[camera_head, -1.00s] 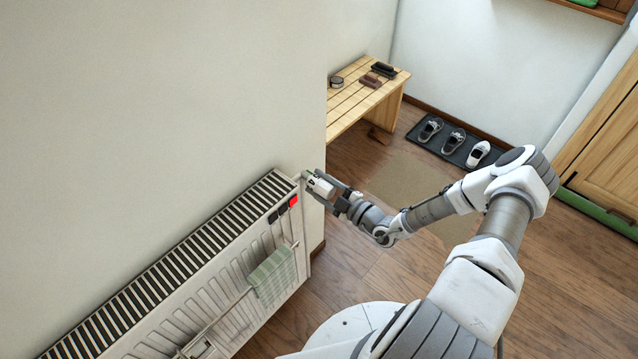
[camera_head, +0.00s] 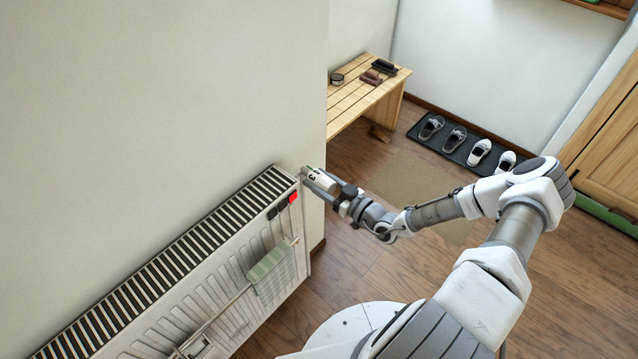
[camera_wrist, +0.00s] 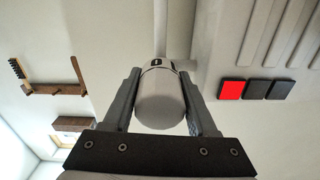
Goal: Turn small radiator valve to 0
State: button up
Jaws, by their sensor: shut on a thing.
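The small radiator valve (camera_head: 317,180) is a white cylindrical knob at the upper right end of the white radiator (camera_head: 226,283). My gripper (camera_head: 322,183) is shut on the valve, one finger on each side. In the wrist view both fingers of my gripper (camera_wrist: 160,88) flank the knob. The rest of the number ring is hidden.
A red tile (camera_head: 293,197) and dark tiles sit at the radiator's corner, close to my gripper. A green towel (camera_head: 271,272) hangs on the radiator's front rail. A wooden bench (camera_head: 345,104) and a shoe mat (camera_head: 455,150) stand beyond.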

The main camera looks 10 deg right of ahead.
jog(key=shift+s+f+m+b, duration=0.1)
jog(key=shift+f+m+b, duration=0.1)
jog(key=shift+m+b, duration=0.8)
jog(key=shift+r+b, duration=0.1)
jog(key=shift+b, duration=0.4)
jog(key=shift+r, duration=0.1)
jog(key=o, duration=1.4)
jog(key=shift+c, duration=0.2)
